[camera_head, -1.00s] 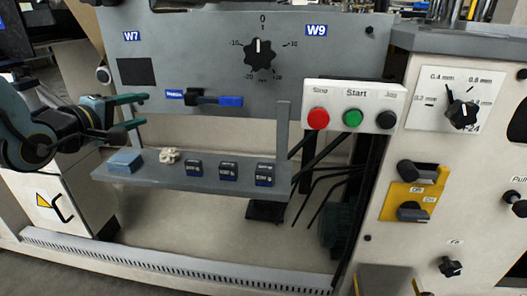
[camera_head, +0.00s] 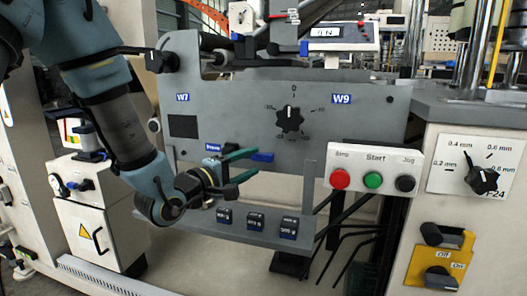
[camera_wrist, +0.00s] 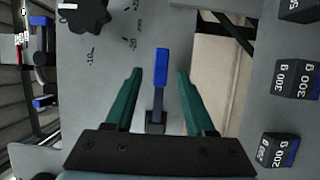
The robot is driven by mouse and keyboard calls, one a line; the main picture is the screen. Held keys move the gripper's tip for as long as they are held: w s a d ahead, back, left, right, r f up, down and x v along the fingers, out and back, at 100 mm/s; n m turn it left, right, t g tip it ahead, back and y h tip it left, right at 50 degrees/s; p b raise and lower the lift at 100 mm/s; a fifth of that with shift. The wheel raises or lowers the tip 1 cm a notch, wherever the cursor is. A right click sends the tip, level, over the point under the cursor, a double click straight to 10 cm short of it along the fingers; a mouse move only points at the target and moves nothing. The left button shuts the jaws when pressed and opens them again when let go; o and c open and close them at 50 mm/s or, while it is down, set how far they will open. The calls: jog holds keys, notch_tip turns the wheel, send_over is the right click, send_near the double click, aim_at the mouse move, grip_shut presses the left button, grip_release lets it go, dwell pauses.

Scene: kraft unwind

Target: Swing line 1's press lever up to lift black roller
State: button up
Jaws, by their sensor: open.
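The press lever, with a blue handle (camera_head: 262,157), sits on the grey front panel below the dial. It points to the right in the head view. In the wrist view the lever (camera_wrist: 161,68) shows its blue end and dark stem between my two green fingers, with a gap on both sides. My gripper (camera_head: 252,163) is open at the lever and partly hides its stem and pivot in the head view. The gripper also shows in the wrist view (camera_wrist: 159,76). I cannot clearly pick out the black roller.
A shelf (camera_head: 190,228) with several black weights, one of them this weight (camera_head: 256,221), lies below the gripper. An upright post (camera_head: 308,180) stands right of the lever. The Stop/Start/Jog box (camera_head: 374,177) is farther right. A black dial (camera_head: 289,118) is above.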

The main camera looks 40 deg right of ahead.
aim_at(260, 159)
jog(key=shift+w+d, duration=0.2)
jog(key=shift+d, duration=0.65)
jog(key=shift+w+d, duration=0.15)
jog(key=shift+d, duration=0.75)
jog(key=shift+w+d, duration=0.2)
jog(key=shift+d, duration=0.65)
jog(key=shift+c, duration=0.3)
grip_shut()
jog(key=shift+f, duration=0.1)
